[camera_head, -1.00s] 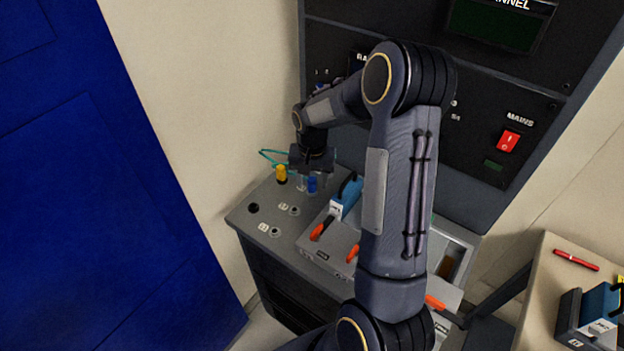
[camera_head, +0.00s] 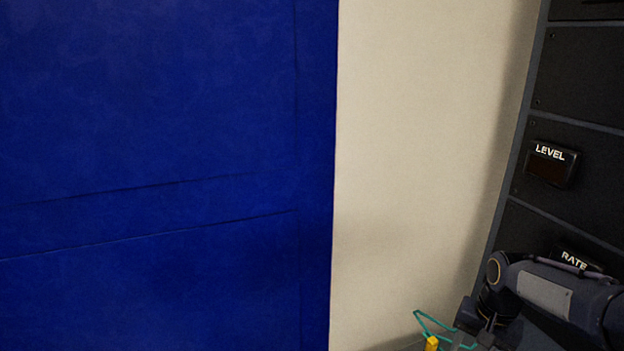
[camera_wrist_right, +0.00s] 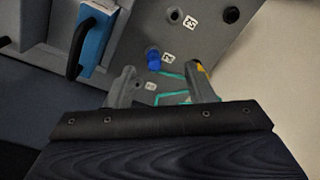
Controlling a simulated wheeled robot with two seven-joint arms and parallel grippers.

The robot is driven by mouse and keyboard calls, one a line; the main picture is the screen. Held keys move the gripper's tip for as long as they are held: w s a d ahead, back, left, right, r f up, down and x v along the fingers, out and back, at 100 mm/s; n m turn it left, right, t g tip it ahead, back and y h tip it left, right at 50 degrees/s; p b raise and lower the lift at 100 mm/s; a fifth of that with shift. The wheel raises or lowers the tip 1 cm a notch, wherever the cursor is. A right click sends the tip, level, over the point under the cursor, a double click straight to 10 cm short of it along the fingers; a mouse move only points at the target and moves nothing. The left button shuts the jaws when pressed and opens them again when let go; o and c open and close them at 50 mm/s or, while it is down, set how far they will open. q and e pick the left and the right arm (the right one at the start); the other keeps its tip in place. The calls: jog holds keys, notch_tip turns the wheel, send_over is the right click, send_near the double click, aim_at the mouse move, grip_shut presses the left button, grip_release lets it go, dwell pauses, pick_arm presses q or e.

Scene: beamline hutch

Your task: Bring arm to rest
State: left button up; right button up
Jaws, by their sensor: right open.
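My right arm (camera_head: 560,295) shows only at the lower right corner of the head view, in front of the dark rack. In the right wrist view my right gripper (camera_wrist_right: 161,70) is open, its two fingers spread over the grey panel top. A blue plug (camera_wrist_right: 153,59) stands on the panel between the fingers as seen in that view; I see no finger closed on it. A yellow plug (camera_wrist_right: 201,67) is partly hidden behind the right-hand finger. A teal cable (camera_wrist_right: 172,75) shows between the fingers. My left gripper is in neither view.
A dark rack (camera_head: 575,80) with LEVEL and RATE displays stands at the right. A blue panel (camera_head: 150,120) fills the left, with a bare cream wall (camera_head: 420,140) between. A blue device with a black handle (camera_wrist_right: 92,40) sits left of the gripper in the wrist view.

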jog(key=s+a+r+n+t+y, duration=0.1)
jog(key=s+a+r+n+t, duration=0.1)
jog(key=s+a, duration=0.5)
jog(key=s+a+r+n+t+y, duration=0.2)
jog(key=s+a+n, duration=0.2)
jog(key=s+a, duration=0.4)
jog(key=s, duration=0.4)
jog(key=shift+r+t, duration=0.15)
jog(key=shift+t, duration=0.25)
